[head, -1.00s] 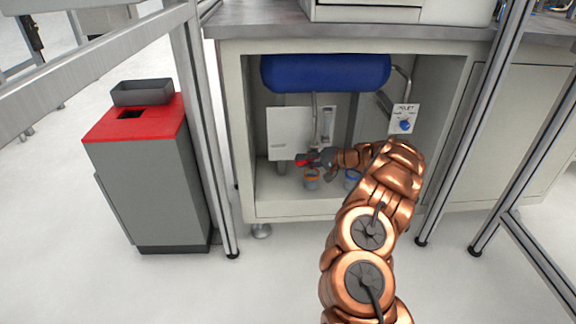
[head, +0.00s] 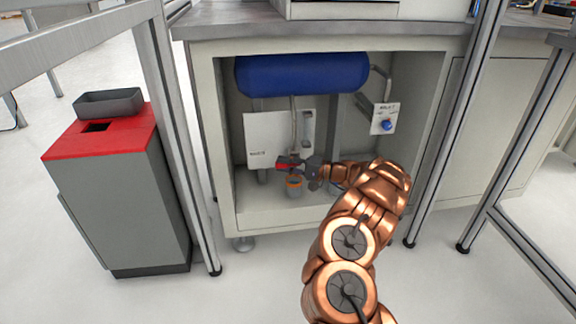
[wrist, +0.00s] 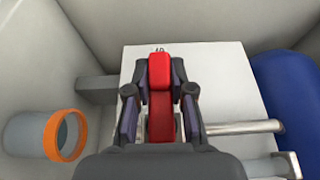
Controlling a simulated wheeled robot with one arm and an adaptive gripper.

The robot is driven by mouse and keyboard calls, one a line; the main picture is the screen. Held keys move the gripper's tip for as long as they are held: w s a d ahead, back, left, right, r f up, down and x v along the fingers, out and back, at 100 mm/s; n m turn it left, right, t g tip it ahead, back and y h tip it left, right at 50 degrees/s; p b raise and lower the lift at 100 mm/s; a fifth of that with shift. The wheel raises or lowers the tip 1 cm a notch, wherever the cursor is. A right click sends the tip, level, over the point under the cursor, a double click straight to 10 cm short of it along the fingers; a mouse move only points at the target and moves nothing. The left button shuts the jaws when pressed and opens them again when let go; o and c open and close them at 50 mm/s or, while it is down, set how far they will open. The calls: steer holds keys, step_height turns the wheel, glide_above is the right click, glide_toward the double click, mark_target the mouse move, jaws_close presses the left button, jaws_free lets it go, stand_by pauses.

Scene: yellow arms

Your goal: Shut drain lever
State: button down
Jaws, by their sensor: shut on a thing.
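The red drain lever (head: 283,164) is in front of the white panel (head: 262,137) inside the open cabinet, below the blue tank. In the wrist view the red lever (wrist: 160,73) lies between the two fingers of my gripper (wrist: 159,100), and its red arm runs back between them. My gripper (head: 301,168) is shut on the lever in the head view, reaching in from the right. The fingers hide part of the lever's sides and its pivot.
The blue tank (head: 302,74) hangs above. An orange-rimmed cup (head: 294,187) stands on the cabinet floor just below my gripper. A label plate with a blue knob (head: 387,125) is on the right. A grey bin with a red top (head: 105,140) stands outside, left.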

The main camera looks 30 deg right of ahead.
steer(key=shift+d, duration=0.15)
steer(key=c, duration=1)
jaws_free()
steer(key=v, duration=1.1)
steer(key=shift+s+d, duration=0.25)
steer(key=shift+s, duration=0.1)
steer(key=shift+r, duration=0.1)
